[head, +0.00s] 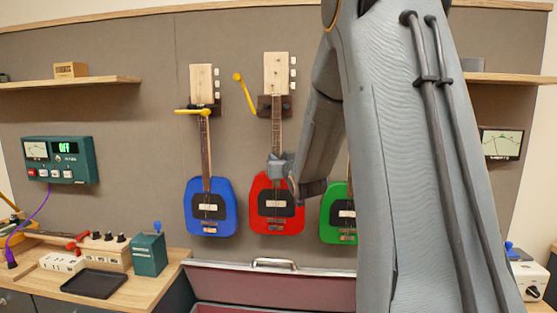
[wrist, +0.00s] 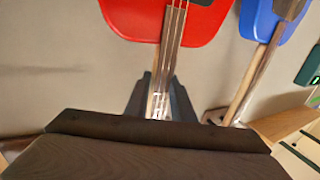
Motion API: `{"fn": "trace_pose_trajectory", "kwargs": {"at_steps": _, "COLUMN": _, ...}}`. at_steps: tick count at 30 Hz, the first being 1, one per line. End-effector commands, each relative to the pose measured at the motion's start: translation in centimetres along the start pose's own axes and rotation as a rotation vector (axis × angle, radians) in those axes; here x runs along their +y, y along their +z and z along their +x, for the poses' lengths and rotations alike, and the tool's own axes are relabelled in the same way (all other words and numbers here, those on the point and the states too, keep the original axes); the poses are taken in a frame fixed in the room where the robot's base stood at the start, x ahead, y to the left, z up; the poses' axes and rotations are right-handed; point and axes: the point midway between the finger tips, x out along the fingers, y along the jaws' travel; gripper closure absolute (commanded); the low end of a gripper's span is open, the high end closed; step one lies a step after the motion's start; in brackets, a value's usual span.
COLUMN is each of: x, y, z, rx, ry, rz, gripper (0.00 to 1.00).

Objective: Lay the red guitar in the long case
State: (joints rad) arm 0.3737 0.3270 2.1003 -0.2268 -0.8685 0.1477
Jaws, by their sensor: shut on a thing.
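The red guitar (head: 262,224) hangs upright on the wall between a blue and a green guitar, its pale headstock at a dark hanger (head: 264,107). My gripper (head: 283,167) is at the lower neck, just above the body, and is shut on the neck. In the wrist view the red guitar (wrist: 205,26) is at the top, with its neck running down between my fingers (wrist: 161,88). The yellow latch (head: 245,92) by the red guitar is swung up, clear of the neck. The long case (head: 225,276) lies below, open, with a red interior; its right part is hidden by my arm.
The blue guitar (head: 198,222) hangs at left with a yellow latch (head: 192,111) across its neck. The green guitar (head: 333,232) is at right, partly behind my arm. A left bench holds a black tray (head: 94,284) and a teal box (head: 148,256).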

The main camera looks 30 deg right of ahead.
Motion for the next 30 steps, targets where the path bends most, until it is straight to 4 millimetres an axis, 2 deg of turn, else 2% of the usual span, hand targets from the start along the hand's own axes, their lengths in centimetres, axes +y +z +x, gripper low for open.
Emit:
{"fn": "trace_pose_trajectory", "kwargs": {"at_steps": 1, "x": -0.2, "y": -0.6, "z": -0.2, "rx": 0.010, "ry": -0.001, "rz": -0.001, "gripper": 1.00}}
{"fn": "trace_pose_trajectory", "kwargs": {"at_steps": 30, "x": -2.3, "y": -0.5, "z": -5.5, "rx": 0.010, "ry": 0.000, "rz": 0.000, "gripper": 1.00}}
